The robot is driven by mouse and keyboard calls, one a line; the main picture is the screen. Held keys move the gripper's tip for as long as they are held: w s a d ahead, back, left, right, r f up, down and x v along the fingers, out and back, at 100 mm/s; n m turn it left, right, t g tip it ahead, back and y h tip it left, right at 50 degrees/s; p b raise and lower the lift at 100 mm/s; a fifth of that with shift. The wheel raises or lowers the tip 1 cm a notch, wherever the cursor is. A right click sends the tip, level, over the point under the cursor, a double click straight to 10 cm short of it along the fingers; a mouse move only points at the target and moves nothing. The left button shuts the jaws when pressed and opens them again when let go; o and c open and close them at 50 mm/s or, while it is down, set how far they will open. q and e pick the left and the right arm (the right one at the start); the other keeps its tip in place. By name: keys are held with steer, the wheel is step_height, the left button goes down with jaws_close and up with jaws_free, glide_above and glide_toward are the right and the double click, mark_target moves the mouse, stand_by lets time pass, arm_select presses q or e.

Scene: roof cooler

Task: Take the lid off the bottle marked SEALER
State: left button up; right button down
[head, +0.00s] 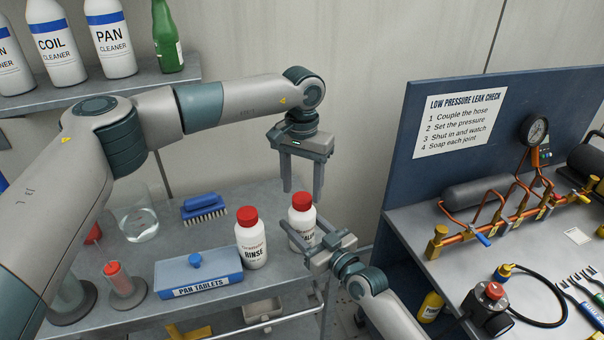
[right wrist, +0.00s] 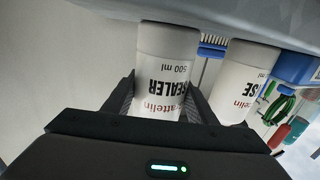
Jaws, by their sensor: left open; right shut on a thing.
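The SEALER bottle (head: 300,222), white with a red lid (head: 302,201), stands upright by the right end of the grey bench. Its label reads upside down in the right wrist view (right wrist: 165,75), where the lid is hidden. My right gripper (head: 312,240) is shut on the bottle's body, one finger on each side. My left gripper (head: 303,194) is open and points down over the lid. Its fingertips show to the left and right of the lid's top, and I cannot tell whether they touch it.
A RINSE bottle (head: 252,245) with a red lid stands just left of the SEALER bottle. A blue PAN TABLETS box (head: 199,272), a brush (head: 204,209) and a beaker (head: 138,222) are further left. The blue-backed gauge bench (head: 400,205) stands to the right.

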arm_select(q)
steer(key=shift+f, duration=1.1)
steer(key=shift+c, duration=0.5)
steer(key=c, duration=1)
steer(key=shift+o, duration=0.2)
